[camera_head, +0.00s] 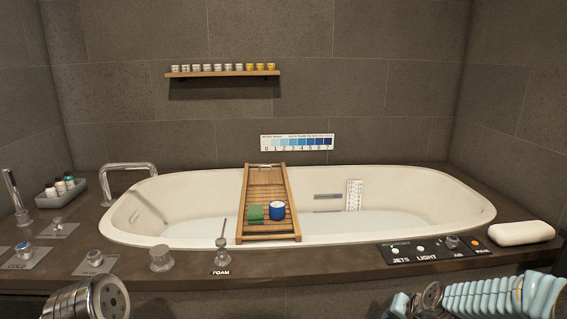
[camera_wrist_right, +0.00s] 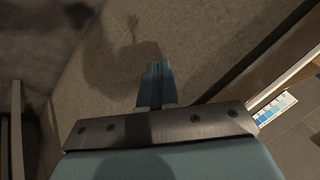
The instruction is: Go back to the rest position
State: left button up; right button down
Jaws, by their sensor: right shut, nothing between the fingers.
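My right gripper (camera_wrist_right: 157,82) shows in the right wrist view with its two dark blue fingers together and nothing between them. It points at a bare grey-brown surface, and a shadow falls near it. In the head view, parts of my right arm show at the bottom right, in front of the tub deck; the fingers cannot be made out there. A round metal part, which looks like my left arm, shows at the bottom left. My left gripper is not in view.
A white bathtub (camera_head: 180,185) holds water, with a wooden tray (camera_head: 266,172) across it bearing a green cloth (camera_head: 252,214) and blue cup (camera_head: 277,210). Knobs, a foam lever (camera_head: 222,242), a control panel (camera_head: 425,251) and a white roll (camera_head: 520,233) stand on the dark deck.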

jog(key=s+a+f+n+g, duration=0.1)
jog(key=s+a+f+g, duration=0.1)
jog(key=s+a+f, duration=0.3)
jog(key=s+a+f+n+g, duration=0.1)
jog(key=s+a+f+g, duration=0.1)
jog(key=s+a+f, duration=0.4)
jog(key=s+a+f+n+g+y, duration=0.1)
jog(key=s+a+f+n, duration=0.1)
jog(key=s+a+f, duration=0.4)
jog(key=s+f, duration=0.4)
jog(key=s, duration=0.5)
jog(key=shift+s+g, duration=0.4)
